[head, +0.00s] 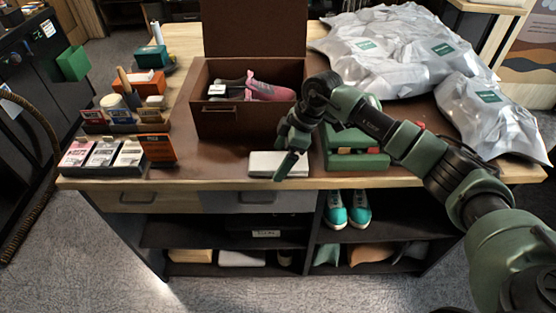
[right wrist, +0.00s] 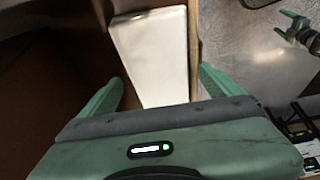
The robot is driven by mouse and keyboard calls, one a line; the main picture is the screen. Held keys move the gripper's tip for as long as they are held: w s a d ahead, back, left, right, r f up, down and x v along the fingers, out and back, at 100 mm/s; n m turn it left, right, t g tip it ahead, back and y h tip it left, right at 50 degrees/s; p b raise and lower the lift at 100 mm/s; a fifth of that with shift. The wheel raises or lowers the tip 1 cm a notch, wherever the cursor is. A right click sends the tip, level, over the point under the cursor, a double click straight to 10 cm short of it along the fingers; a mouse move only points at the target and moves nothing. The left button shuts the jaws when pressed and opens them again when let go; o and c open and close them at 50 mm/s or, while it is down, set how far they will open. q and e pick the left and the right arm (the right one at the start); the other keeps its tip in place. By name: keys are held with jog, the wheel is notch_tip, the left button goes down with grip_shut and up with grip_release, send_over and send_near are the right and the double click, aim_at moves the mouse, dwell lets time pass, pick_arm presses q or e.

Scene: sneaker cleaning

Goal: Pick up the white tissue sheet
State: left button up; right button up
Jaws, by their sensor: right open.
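The white tissue sheet (head: 265,164) lies flat near the front edge of the table, in front of the brown box. It looks like a flat white pad, and also shows in the right wrist view (right wrist: 152,50). My right gripper (head: 287,160) is over its right part, pointing down. In the right wrist view the fingers of my right gripper (right wrist: 158,88) are spread wide on both sides of the sheet, with nothing held. A small green and dark part at the upper right of that view looks like my left gripper (right wrist: 287,24); its jaws are too small to judge.
An open brown box (head: 248,122) with a pink and grey sneaker (head: 268,91) stands behind the sheet. Green boxes (head: 357,161) are close on the right. Silvery bags (head: 400,50) fill the back right. Card holders (head: 103,154) stand left. Teal shoes (head: 347,212) are on the shelf below.

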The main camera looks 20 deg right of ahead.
jog(key=shift+f, duration=0.15)
jog(key=c, duration=1.4)
